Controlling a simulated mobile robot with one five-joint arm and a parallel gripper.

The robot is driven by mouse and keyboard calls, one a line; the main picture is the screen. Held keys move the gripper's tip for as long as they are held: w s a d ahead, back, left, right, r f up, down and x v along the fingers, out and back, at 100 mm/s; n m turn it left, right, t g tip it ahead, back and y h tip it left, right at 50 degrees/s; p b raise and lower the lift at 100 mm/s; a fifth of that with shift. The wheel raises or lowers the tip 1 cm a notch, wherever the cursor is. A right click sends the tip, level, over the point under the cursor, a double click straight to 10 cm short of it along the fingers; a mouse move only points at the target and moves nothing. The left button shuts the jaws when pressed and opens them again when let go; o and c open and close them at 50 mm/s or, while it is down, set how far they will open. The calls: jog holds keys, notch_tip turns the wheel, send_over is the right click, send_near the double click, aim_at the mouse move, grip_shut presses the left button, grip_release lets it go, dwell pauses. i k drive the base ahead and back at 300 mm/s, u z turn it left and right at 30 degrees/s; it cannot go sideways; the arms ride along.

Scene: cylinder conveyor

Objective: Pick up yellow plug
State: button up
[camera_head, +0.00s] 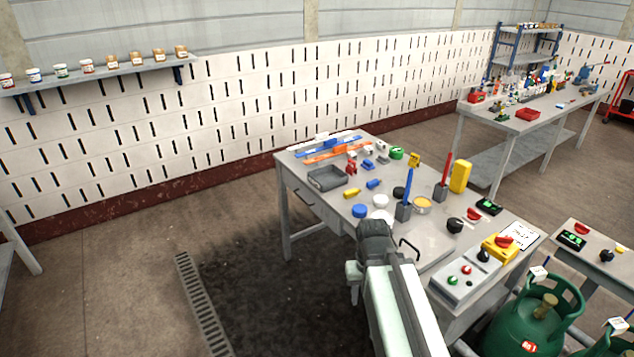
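The yellow plug (351,193) looks like a small yellow piece lying on the grey workbench (335,210), near its left edge. A similar blue piece (373,184) lies just to its right. My arm reaches up from the bottom of the picture, and its dark end joint shows in front of the bench, below and right of the yellow plug. My gripper's fingers do not show; I cannot see whether they hold anything. Nothing covers the yellow plug, and my visible arm is apart from it.
A grey tray (327,179) sits behind the plug. A blue disc (360,210) and white discs lie in front. Holders with a blue (408,187) and a red (447,170) upright tool stand to the right. Green gas cylinders (529,325) stand at the lower right.

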aim_at(347, 194)
jog(key=u, duration=0.8)
jog(key=i, duration=1.65)
jog(key=u, duration=0.6)
jog(key=k, duration=0.75)
jog(key=u, duration=0.15)
jog(key=i, duration=0.95)
jog(key=z, duration=0.05)
